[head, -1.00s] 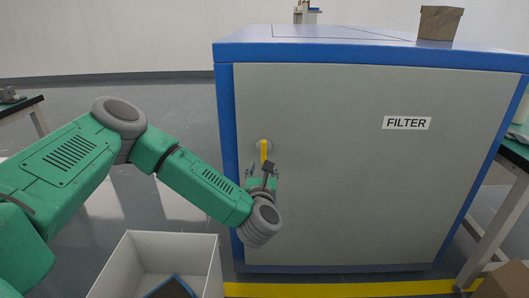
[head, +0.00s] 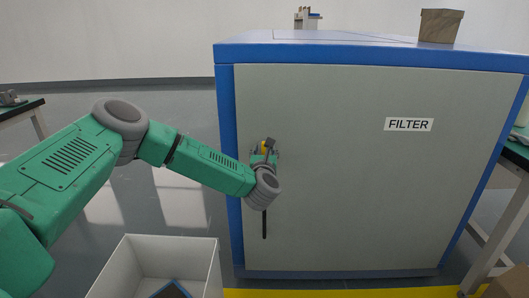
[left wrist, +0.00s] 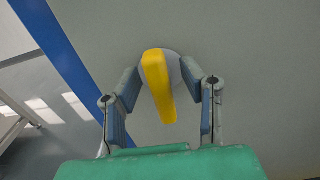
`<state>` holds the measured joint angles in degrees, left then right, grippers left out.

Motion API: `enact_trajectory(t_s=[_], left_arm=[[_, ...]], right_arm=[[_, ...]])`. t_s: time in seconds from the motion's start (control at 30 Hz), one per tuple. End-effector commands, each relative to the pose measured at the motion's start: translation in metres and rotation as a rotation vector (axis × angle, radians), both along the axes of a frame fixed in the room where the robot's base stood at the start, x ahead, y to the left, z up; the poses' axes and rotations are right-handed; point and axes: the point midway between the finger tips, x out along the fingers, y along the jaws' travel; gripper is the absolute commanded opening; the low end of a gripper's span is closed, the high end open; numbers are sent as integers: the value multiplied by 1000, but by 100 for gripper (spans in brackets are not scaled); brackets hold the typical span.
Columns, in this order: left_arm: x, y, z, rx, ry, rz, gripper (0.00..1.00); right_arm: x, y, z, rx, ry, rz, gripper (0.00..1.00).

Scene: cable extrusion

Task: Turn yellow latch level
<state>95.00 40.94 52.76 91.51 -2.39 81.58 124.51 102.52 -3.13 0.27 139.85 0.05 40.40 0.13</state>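The yellow latch (head: 264,146) is on the left part of the grey FILTER cabinet door (head: 340,185). In the left wrist view, the yellow latch (left wrist: 158,85) hangs down from a round grey mount, its lower end tilted slightly right. My left gripper (head: 264,152) is at the latch and hides most of it in the head view. In the left wrist view, my left gripper (left wrist: 166,88) is open, with one finger on each side of the latch and a visible gap on both sides. My right gripper is not in view.
A dark vertical bar (head: 264,223) is on the door below my wrist. A white open bin (head: 130,265) stands on the floor at lower left. Tables stand at both sides. A brown box (head: 440,25) sits on the blue-edged cabinet top.

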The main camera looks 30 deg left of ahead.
Motion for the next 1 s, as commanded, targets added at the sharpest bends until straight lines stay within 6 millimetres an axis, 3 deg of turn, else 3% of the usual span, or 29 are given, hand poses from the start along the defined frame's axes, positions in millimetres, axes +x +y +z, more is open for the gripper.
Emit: enact_trajectory(t_s=[0.03,0.1,0.57,1.0], left_arm=[[0,0,0,0,0,0,22],[0,0,0,0,0,0,0],[0,-1,0,55,33,-1,0],[3,-4,0,354,215,-1,0]], right_arm=[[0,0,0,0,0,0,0],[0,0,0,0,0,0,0],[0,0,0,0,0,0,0],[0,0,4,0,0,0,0]])
